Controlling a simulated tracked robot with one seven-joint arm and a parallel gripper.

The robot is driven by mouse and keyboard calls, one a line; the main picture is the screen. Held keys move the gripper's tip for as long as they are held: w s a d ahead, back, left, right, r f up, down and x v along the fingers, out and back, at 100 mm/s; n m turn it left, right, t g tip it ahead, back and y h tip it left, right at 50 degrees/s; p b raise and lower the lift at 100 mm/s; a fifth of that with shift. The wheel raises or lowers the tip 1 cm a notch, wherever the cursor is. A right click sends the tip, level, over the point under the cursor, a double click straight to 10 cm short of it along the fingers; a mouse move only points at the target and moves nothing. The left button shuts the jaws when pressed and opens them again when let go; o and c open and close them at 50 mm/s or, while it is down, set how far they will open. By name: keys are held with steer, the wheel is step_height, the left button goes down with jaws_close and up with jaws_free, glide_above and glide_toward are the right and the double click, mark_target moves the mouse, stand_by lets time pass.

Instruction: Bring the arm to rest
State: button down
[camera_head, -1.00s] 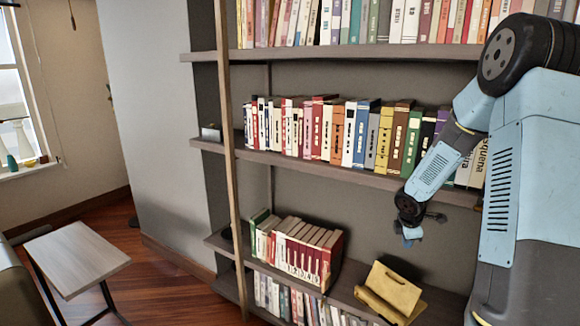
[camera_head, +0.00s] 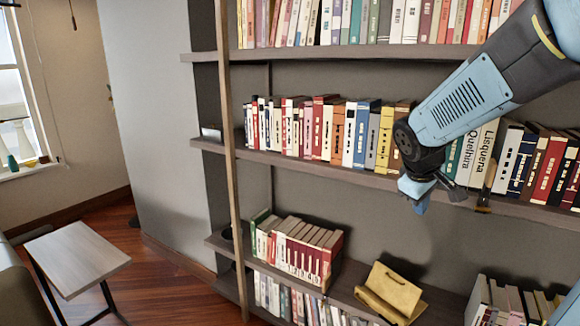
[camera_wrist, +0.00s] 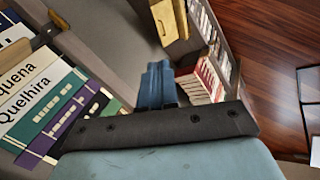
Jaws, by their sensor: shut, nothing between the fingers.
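My gripper (camera_head: 414,200) is at the end of my blue and dark grey arm, which reaches in from the upper right in the head view. It hangs in front of the middle shelf's edge, below the row of books, and points down. Its blue fingers are together with nothing between them. In the wrist view my gripper (camera_wrist: 160,82) shows as closed blue fingers in the middle, with shelving and books beyond.
A bookshelf (camera_head: 330,172) with rows of books fills the middle and right. A yellow stand (camera_head: 388,292) is on the lower shelf below my gripper. A small side table (camera_head: 75,258) stands at the lower left. Wooden floor (camera_head: 172,275) is bare between table and shelf.

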steer(key=s+a+r+m+y, duration=0.1)
steer(key=s+a+r+m, duration=0.1)
steer(key=s, duration=0.6)
steer(key=s+a+r+m+t+y, duration=0.1)
steer(key=s+a+r+m+y, duration=0.1)
steer(key=s, duration=0.6)
steer(key=shift+s+a+r+m+y, duration=0.25)
steer(key=shift+a+r+m, duration=0.35)
steer(key=shift+a+m, duration=0.5)
